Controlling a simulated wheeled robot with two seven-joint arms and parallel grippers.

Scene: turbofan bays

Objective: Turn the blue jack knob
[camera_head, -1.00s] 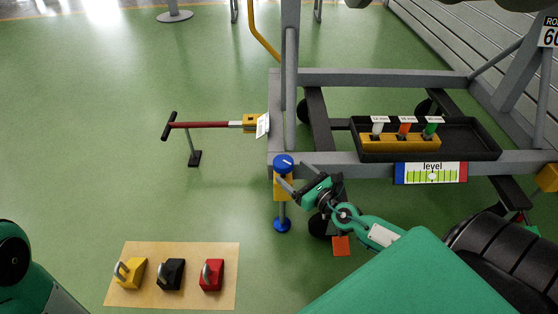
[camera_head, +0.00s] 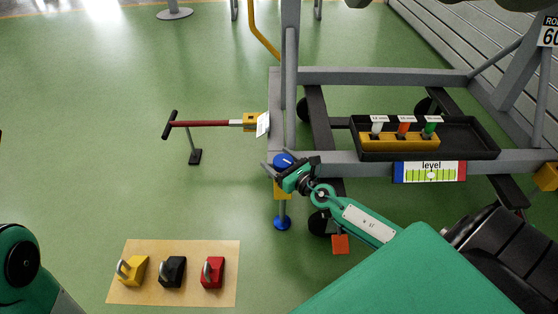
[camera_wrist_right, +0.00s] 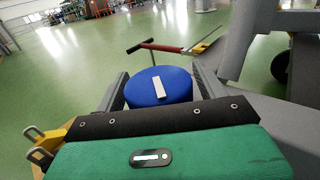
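The blue jack knob (camera_head: 283,158) sits on top of a yellow-collared jack at the near left corner of the grey frame. In the right wrist view the knob (camera_wrist_right: 158,88) is a round blue disc with a white mark on top. My right gripper (camera_head: 286,166) is at the knob, with one finger on each side of it. The fingers (camera_wrist_right: 158,84) stand apart, and I cannot tell whether they touch the knob. The gripper body hides part of the jack. My left gripper is out of view; only part of my left arm shows at the lower left.
A level gauge (camera_head: 430,171) is on the frame's front beam, below a black tray (camera_head: 470,138) with labelled items. A red-handled bar (camera_head: 202,124) reaches left from the frame. Yellow, black and red padlocks lie on a tan mat (camera_head: 228,290).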

